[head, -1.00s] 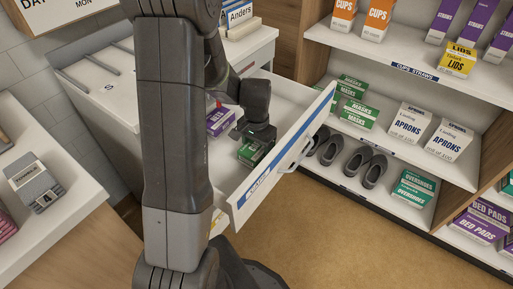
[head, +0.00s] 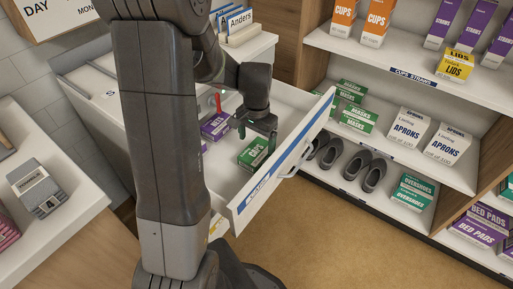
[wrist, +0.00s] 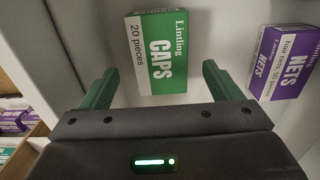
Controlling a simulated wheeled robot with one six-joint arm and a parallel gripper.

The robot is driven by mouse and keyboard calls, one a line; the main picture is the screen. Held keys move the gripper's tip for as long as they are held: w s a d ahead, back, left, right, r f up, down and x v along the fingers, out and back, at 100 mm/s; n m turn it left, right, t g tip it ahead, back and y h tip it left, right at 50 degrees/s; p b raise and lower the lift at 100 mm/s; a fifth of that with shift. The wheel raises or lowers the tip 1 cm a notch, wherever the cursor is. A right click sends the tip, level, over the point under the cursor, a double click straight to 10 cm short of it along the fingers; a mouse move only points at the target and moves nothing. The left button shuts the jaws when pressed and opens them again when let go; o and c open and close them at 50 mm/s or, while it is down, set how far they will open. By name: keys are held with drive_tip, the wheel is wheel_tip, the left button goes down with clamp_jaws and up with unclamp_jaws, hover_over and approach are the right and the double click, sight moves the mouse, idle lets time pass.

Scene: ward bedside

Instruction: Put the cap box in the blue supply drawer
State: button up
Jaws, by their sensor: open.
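The green and white cap box (head: 253,153) lies in the open drawer with the blue-striped front (head: 284,160). In the wrist view the cap box (wrist: 157,52) lies flat with its label CAPS showing, on the pale drawer floor. My gripper (head: 257,134) is open above the cap box, with its green fingers apart. In the wrist view my gripper (wrist: 168,88) shows empty, its fingertips on either side of the near end of the box and clear of it.
A purple and white nets box (head: 215,125) lies in the drawer beside the cap box; it also shows in the wrist view (wrist: 286,62). A shelf unit (head: 400,150) with masks, aprons and shoes stands to the right. A counter (head: 70,240) is at the left.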

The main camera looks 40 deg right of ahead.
sight(256, 151)
wheel_tip(256, 151, up, 6)
drive_tip(key=shift+f+p, duration=0.1)
drive_tip(key=shift+p, duration=0.2)
idle(1.1)
